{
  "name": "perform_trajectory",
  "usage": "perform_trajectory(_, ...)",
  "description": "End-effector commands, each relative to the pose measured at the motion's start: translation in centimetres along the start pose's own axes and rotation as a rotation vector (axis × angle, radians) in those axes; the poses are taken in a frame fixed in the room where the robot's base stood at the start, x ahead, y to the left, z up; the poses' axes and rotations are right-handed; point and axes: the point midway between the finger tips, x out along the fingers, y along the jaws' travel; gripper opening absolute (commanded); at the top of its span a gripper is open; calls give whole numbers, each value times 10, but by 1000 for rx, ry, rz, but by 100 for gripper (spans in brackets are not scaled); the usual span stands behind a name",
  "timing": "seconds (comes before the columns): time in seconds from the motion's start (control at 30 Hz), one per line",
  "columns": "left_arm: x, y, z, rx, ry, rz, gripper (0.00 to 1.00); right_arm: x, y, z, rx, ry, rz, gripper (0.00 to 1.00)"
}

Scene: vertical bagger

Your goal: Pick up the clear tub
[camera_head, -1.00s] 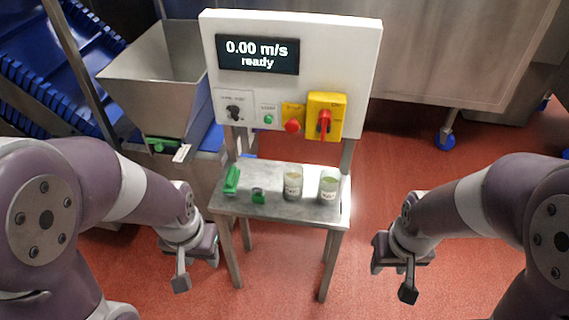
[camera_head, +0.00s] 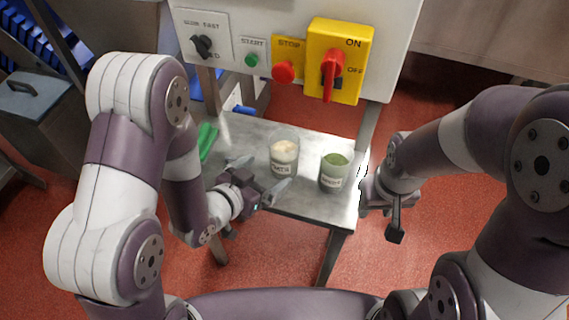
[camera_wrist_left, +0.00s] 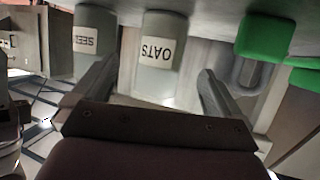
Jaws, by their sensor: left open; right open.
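A see-through tub with pale contents and an OATS label (camera_head: 284,152) stands upright on the steel table; it shows upside down in the left wrist view (camera_wrist_left: 160,55). A second tub, greenish, labelled SEEDS (camera_head: 335,173), stands to its right; it also shows in the left wrist view (camera_wrist_left: 92,42). My left gripper (camera_head: 266,174) is open, low at the table's front, with the oats tub ahead between its fingers, seemingly not touching. A grey, glassy rounded shape (camera_wrist_left: 243,72) shows beside a green item in the left wrist view. My right gripper (camera_head: 379,222) is open and empty, right of the table.
The steel table (camera_head: 240,130) is small. A green item (camera_head: 207,140) lies at its left edge. The control panel with a red stop button (camera_head: 283,71) and a yellow switch (camera_head: 340,60) rises behind the tubs. Red floor is open to the right.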

Motion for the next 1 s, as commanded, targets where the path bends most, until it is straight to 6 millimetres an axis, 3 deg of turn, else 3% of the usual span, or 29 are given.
perform_trajectory(0.43,72,-3,-10,0,-2,-1,100,4,0,0,0,0,0,43)
perform_trajectory(0.73,81,-3,-11,0,-4,-3,100,4,0,0,0,0,0,43)
perform_trajectory(0.9,81,-4,-11,0,-4,-3,45,4,0,0,0,0,0,43)
perform_trajectory(1.0,81,-4,-11,0,-3,-3,42,4,0,0,0,0,0,43)
